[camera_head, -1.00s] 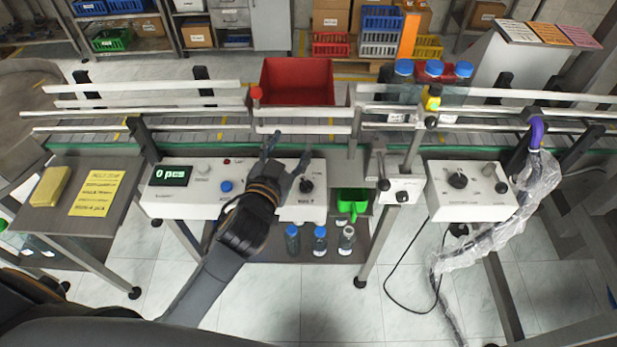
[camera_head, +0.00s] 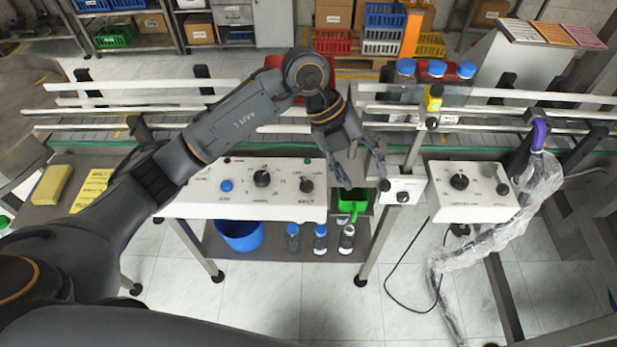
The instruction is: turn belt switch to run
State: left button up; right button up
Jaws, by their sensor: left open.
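A white control panel (camera_head: 275,206) stands in front of the conveyor. The belt switch appears to be the black rotary knob (camera_head: 306,185) near the panel's right end, above a blurred label that seems to read BELT. Its pointer setting is too small to read. My left gripper (camera_head: 364,182) is open and empty, fingers pointing down, to the right of this knob and apart from it. It hangs above the gap between the panel and a small white switch box (camera_head: 404,190); its right finger appears close to that box. My right gripper is not in view.
Another black knob (camera_head: 262,178) and a blue button (camera_head: 226,186) are on the same panel. A green container (camera_head: 352,205) and several bottles (camera_head: 320,240) are below. Blue-capped bottles (camera_head: 438,69) stand on the conveyor. A second control box (camera_head: 472,191) is at right.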

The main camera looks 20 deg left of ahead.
aim_at(307, 182)
pick_arm(q)
jog(key=w+a+r+n+y, duration=0.1)
jog(key=w+a+y, duration=0.15)
jog(key=a, duration=0.35)
jog(key=w+a+n+y, duration=0.1)
jog(key=a+n+y, duration=0.1)
jog(key=a+y, duration=0.3)
jog(key=shift+t+h, duration=0.3)
jog(key=shift+h, duration=0.25)
jog(key=f+p, duration=0.1)
jog(key=f, duration=0.3)
jog(key=f+p, duration=0.1)
jog(key=f, duration=0.3)
jog(key=f+p, duration=0.2)
jog(key=f, duration=0.2)
jog(key=shift+a, duration=0.4)
jog(key=shift+f, duration=0.75)
jog(key=c, duration=1.2)
